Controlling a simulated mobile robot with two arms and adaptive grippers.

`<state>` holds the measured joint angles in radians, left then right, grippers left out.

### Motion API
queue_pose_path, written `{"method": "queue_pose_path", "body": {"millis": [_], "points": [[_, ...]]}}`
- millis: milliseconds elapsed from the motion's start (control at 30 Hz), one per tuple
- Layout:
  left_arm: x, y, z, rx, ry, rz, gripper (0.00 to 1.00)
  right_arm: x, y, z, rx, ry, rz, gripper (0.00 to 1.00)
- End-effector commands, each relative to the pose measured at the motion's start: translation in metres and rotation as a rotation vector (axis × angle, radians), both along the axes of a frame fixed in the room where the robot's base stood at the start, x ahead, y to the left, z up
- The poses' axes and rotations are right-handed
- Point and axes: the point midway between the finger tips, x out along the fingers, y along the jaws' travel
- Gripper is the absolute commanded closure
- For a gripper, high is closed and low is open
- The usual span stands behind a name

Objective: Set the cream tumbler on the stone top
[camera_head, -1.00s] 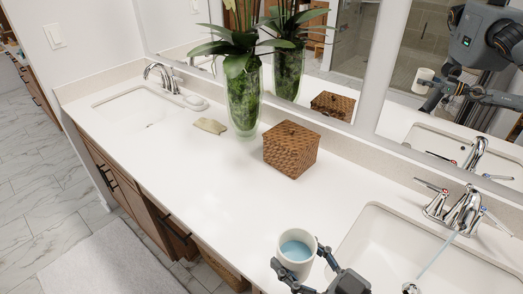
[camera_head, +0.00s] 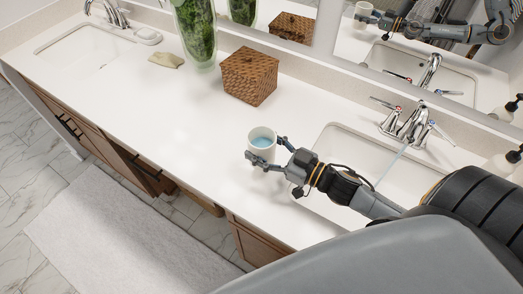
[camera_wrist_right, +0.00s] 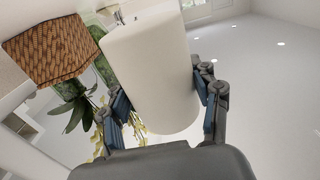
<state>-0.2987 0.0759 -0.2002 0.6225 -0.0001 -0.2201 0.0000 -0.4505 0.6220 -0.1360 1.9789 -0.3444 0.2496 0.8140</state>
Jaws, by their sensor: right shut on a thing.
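The cream tumbler (camera_head: 260,147) is a plain pale cup with light blue inside. It stands upright at the front part of the white stone top (camera_head: 185,130), left of the right sink. My right gripper (camera_head: 265,151) is shut on its sides, with one finger on either side. In the right wrist view the tumbler (camera_wrist_right: 152,75) fills the space between the two fingers (camera_wrist_right: 163,108). Its base is close to the stone top, but I cannot tell whether it touches. My left gripper is not in view.
A woven brown box (camera_head: 249,77) stands behind the tumbler. A green-filled glass vase (camera_head: 195,32) and a folded cloth (camera_head: 166,60) are further left. The right sink (camera_head: 352,165) and chrome faucet (camera_head: 408,122) lie to the right. The top left of the tumbler is clear.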

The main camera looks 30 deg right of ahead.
Motion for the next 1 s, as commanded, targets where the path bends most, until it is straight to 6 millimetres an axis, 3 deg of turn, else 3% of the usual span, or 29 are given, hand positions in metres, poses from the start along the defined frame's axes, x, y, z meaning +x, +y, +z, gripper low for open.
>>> {"method": "queue_pose_path", "body": {"millis": [233,433,867,900,1000], "points": [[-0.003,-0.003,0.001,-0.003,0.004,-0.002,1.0,0.012,-0.004,-0.014,0.003,-0.003,0.0,0.93],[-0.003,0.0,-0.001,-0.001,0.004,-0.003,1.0,0.011,-0.004,-0.04,0.003,-0.002,0.0,0.93],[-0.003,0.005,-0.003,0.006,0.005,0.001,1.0,0.011,-0.004,-0.047,0.002,-0.002,0.002,0.93],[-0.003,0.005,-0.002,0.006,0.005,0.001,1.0,0.01,-0.004,-0.047,0.001,0.001,0.001,0.3],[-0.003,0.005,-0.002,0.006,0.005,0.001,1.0,0.01,-0.004,-0.047,0.001,0.001,0.001,0.15]]}}
